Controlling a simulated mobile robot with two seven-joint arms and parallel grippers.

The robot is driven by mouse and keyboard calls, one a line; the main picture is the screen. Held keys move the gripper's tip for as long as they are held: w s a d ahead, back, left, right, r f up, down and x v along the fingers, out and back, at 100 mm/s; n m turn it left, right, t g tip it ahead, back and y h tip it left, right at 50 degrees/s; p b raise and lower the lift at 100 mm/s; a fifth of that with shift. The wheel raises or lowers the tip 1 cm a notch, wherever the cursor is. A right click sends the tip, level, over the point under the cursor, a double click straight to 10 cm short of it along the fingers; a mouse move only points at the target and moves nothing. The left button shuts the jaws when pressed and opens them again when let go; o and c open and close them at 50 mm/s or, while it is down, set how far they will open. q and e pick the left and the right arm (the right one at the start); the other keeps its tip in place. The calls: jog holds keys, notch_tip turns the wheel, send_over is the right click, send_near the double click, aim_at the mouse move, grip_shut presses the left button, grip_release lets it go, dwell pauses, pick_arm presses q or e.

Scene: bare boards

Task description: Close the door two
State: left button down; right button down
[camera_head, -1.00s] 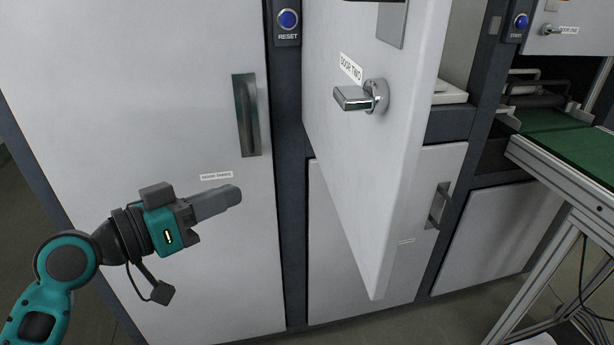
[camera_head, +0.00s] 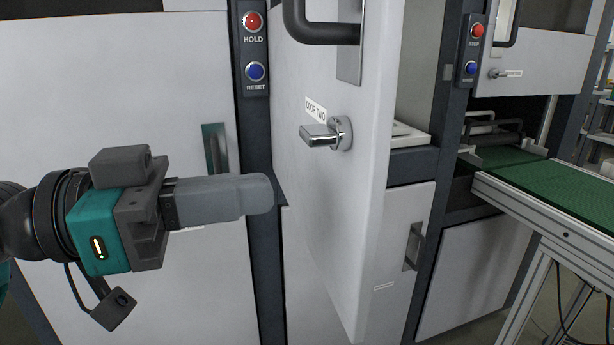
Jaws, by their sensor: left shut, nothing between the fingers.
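Door two (camera_head: 335,210) is a white panel standing open, swung out toward me, with its label "DOOR TWO" (camera_head: 316,108) on the face to the left. It bears a silver lever handle (camera_head: 322,135) and, higher up, a dark pull bar (camera_head: 318,32). My left gripper (camera_head: 258,194) is shut and empty. It points right, left of the door and lower than the lever handle. Its tip appears close to the door's face in the picture, but I cannot tell the gap. My right gripper is not in view.
A closed white cabinet door (camera_head: 100,90) with a recessed handle (camera_head: 215,150) stands at left. A dark post carries a red HOLD button (camera_head: 253,21) and a blue RESET button (camera_head: 255,71). A green conveyor (camera_head: 560,190) on a metal frame stands at right.

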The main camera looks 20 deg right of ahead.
aim_at(342, 182)
pick_arm(q)
jog(key=d, duration=0.6)
dwell(0.3)
